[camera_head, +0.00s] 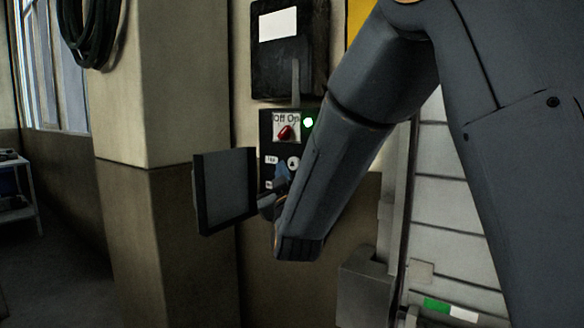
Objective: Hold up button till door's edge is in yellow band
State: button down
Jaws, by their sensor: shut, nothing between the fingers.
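The dark control panel (266,137) is on the wall at the centre. It has a red Off/On switch (285,132), a lit green lamp (308,122) and a round button with an up-pointing mark (293,163). My gripper (281,178) is shut at the lower part of the panel, mostly hidden by my wrist. I cannot tell whether it touches a button. The slatted grey door (455,205) is on the right, partly behind my arm. A green and white strip (450,308) shows low on it. The door's edge and a yellow band beside it cannot be made out.
A black board (290,60) hangs above. A beige and brown pillar (150,130) is left. A grey box (365,285) stands by the door frame.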

aim_at(294, 164)
jog(key=shift+w+d, duration=0.5)
jog(key=shift+w, duration=0.1)
jog(key=shift+w, duration=0.1)
dwell(1.6)
jog(key=shift+w+d+b, duration=0.25)
jog(key=shift+d+b, duration=0.05)
jog(key=shift+b, duration=0.1)
